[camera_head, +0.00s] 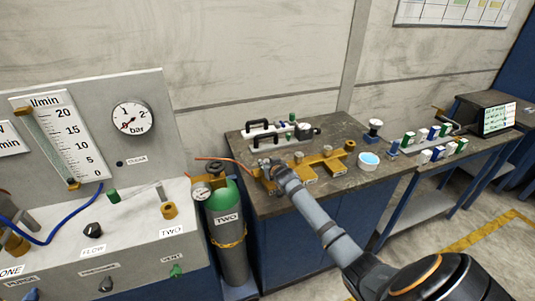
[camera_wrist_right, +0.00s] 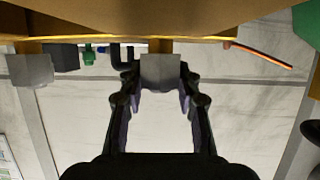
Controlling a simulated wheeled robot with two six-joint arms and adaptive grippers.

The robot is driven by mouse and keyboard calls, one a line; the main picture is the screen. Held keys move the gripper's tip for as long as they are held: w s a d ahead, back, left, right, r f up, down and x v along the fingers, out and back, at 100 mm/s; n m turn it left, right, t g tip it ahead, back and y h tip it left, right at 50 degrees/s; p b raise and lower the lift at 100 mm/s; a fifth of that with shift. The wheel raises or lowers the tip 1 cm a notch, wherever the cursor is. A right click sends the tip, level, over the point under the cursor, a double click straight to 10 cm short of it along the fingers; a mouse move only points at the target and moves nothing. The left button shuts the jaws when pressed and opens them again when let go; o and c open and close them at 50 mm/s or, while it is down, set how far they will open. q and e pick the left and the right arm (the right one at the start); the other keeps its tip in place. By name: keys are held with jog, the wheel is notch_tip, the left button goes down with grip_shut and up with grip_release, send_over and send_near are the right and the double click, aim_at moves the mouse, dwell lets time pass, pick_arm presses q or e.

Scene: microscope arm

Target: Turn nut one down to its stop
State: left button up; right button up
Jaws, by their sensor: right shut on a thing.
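A brass manifold (camera_head: 308,168) lies along the front of the grey bench top, with small labels too small to read. My right gripper (camera_head: 273,172) is at its left end. In the right wrist view the brass body (camera_wrist_right: 90,18) fills the top edge, and a grey block-shaped nut (camera_wrist_right: 160,69) sits on a brass stem. My right gripper (camera_wrist_right: 160,88) is shut on this nut, one finger on each side. A second grey nut (camera_wrist_right: 32,71) stands apart to the left. I cannot read which nut is number one. My left gripper is not in view.
An orange hose (camera_head: 222,160) runs to the manifold. A white bowl of blue liquid (camera_head: 369,160) stands to the right.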

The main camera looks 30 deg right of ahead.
jog(key=shift+a+m+h, duration=0.15)
jog(key=shift+m+h, duration=0.35)
jog(key=shift+f+m+g+h+b, duration=0.15)
jog(key=shift+m+g+h+b, duration=0.15)
jog(key=shift+m+h+b, duration=0.15)
jog(key=m+g+h+b, duration=0.1)
jog(key=m+h+b, duration=0.1)
jog(key=h+b, duration=0.1)
jog(key=shift+m+b, duration=0.25)
jog(key=shift+b, duration=0.1)
jog(key=shift+m+g+h+b, duration=0.45)
jog(key=shift+m+g+b, duration=0.15)
jog(key=shift+g+b, duration=0.2)
jog(key=o, duration=1.2)
